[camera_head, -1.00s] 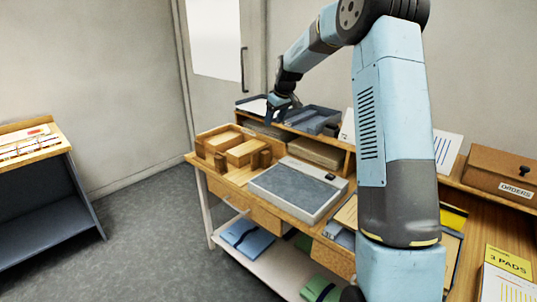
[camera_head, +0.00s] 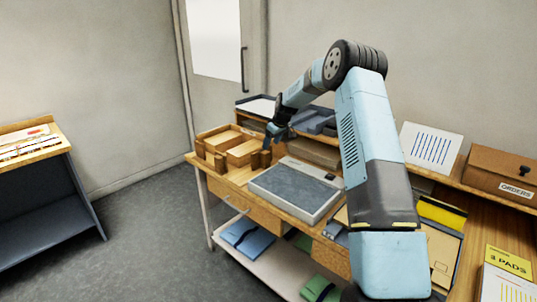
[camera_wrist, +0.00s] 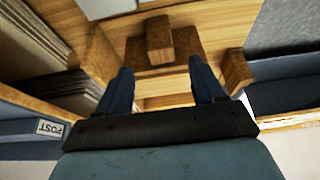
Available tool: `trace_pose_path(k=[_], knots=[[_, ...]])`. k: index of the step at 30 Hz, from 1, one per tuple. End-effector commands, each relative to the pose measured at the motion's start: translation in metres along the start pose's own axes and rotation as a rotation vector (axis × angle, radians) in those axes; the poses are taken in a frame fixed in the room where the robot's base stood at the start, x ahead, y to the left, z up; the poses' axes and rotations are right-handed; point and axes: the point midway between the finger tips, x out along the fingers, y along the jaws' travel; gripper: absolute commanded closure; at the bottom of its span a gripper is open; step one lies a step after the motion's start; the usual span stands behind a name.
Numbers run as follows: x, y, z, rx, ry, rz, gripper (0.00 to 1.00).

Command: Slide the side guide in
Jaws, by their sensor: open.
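A light wooden fixture (camera_head: 221,138) with low walls and blocks stands at the left end of the worktable. A small upright wooden block (camera_head: 255,160) stands at its right side, near the grey-topped box. This may be the side guide, but I cannot tell for sure. My gripper (camera_head: 268,142) is above the right side of the fixture, pointing down. In the wrist view my gripper (camera_wrist: 162,78) has its two dark fingers apart with nothing between them. An upright wooden block (camera_wrist: 158,40) shows just beyond the fingertips, apart from them.
A grey-topped box (camera_head: 295,188) lies right of the fixture. A raised shelf behind carries grey trays (camera_head: 318,122). An ORDERS box (camera_head: 503,178) stands at the right. In the wrist view, a POST label (camera_wrist: 49,128) marks a shelf at lower left.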

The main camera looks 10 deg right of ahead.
Motion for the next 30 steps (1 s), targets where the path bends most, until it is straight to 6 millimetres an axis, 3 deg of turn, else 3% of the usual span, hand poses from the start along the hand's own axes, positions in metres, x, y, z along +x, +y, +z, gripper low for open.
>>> trace_pose_path(k=[6,12,26,30], knots=[[0.039,0.001,0.001,0.000,-0.001,0.000,0.32],[0.063,0.001,0.001,0.000,-0.001,0.000,0.32],[0.074,0.001,0.001,0.001,0.000,0.001,0.32],[0.073,0.001,0.001,0.001,0.000,0.001,0.43]])
